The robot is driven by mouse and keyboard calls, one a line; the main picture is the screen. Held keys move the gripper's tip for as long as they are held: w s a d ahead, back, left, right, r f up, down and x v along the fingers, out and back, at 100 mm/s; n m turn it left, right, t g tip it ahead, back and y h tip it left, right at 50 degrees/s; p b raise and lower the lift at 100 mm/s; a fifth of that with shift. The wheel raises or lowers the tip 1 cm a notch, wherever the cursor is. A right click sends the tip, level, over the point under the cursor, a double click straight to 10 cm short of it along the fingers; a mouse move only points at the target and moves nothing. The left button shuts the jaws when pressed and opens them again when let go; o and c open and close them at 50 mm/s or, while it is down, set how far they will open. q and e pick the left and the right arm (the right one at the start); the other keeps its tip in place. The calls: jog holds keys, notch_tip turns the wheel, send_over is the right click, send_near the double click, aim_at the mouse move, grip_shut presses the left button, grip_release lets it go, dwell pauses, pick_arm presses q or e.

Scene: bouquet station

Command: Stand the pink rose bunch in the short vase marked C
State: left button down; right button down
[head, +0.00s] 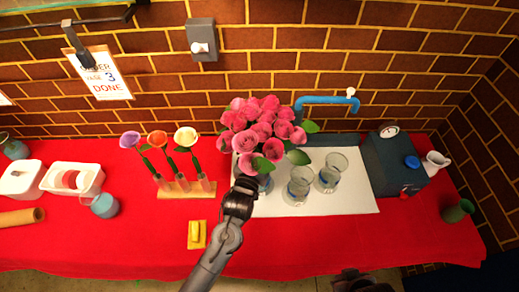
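The pink rose bunch (262,132) is upright at the left of the white mat (350,203), its blooms high and leaves spreading to the sides. Its stems are mostly hidden. A glass vase (266,184) shows just below the blooms; I cannot tell whether the stems are inside it. Two more clear glass vases, one nearer (299,187) and one farther right (331,174), stand on the mat. Their letters are too small to read. My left gripper (243,184) is just below the blooms at their left; its fingers are hard to make out. My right gripper (362,281) is dark at the bottom edge.
A wooden rack (188,190) with three single flowers stands left of the mat. A yellow block (197,234) lies in front of it. A dark box with a gauge (393,165) and a blue pipe (322,99) are behind and right. The red table (130,240) is clear at front left.

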pick_arm(q)
jog(key=shift+f, duration=0.45)
dwell(0.6)
jog(key=c, duration=0.9)
grip_release()
jog(key=shift+o, duration=0.8)
jog(key=shift+f, duration=0.1)
